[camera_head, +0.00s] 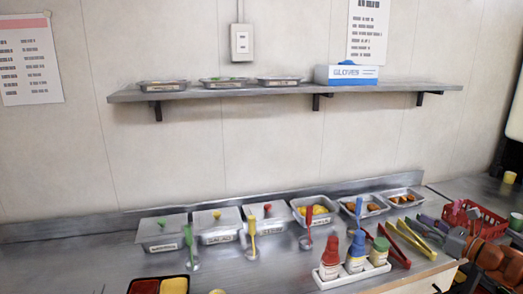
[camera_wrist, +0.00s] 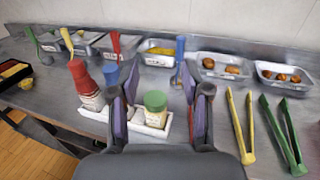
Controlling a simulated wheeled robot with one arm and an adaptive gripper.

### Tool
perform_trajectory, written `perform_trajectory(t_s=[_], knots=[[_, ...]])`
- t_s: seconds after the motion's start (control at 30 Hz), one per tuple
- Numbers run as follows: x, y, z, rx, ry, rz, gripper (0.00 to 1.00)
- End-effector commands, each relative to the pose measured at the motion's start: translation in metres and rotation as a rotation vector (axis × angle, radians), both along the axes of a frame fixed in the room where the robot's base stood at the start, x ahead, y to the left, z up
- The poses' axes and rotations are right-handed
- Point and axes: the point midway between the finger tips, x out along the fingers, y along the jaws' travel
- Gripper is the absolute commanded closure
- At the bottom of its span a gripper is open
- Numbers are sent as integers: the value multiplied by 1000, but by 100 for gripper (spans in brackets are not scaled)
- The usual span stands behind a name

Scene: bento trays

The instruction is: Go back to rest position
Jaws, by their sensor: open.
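My gripper (camera_wrist: 158,100) is open, with purple-padded fingers spread and nothing held between them.
The red bottle (camera_head: 330,262) and blue bottle (camera_head: 355,255) share the holder. Yellow tongs (camera_wrist: 240,125) and green tongs (camera_wrist: 283,135) lie nearby. Several metal trays (camera_head: 316,218) line the back. A red basket (camera_head: 485,220) is close to my gripper. A shelf (camera_head: 220,92) hangs above.

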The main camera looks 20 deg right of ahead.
Motion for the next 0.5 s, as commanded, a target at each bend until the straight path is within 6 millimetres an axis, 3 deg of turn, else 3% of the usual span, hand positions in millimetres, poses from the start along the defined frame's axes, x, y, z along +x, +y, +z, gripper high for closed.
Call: perform_trajectory(t_s=[0.27,0.5], knots=[[26,52,17,-89,0,122,53],[49,123,33,-209,-3,283,53]])
